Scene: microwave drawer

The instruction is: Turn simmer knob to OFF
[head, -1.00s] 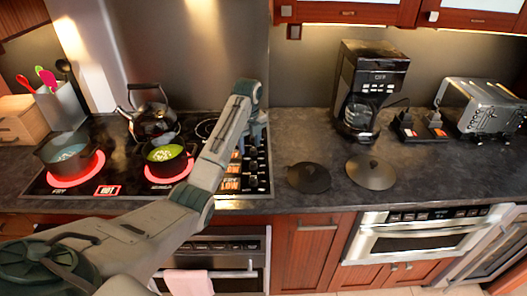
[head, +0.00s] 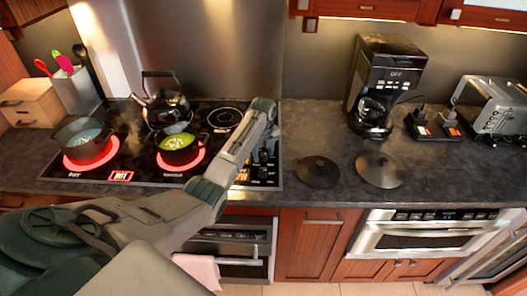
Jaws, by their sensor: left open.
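The cooktop (head: 110,187) is a black glass panel on the counter. A column of dark knobs (head: 262,172) with lit labels runs along its right side. The labels are too small to tell which knob is the simmer knob. My left gripper (head: 269,133) is over the far end of this column and points down. It is open, and its fingertips are small and dark against the knobs, so I cannot tell whether they touch one. My left forearm hides the left part of the knob panel. My right gripper is out of view.
A dark pot (head: 83,137) and a pot with green contents (head: 179,150) stand on glowing red burners. A kettle (head: 166,105) stands behind. Two lids (head: 318,172) (head: 379,170) lie right of the cooktop. A coffee maker (head: 388,75) and a toaster (head: 494,105) stand farther right.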

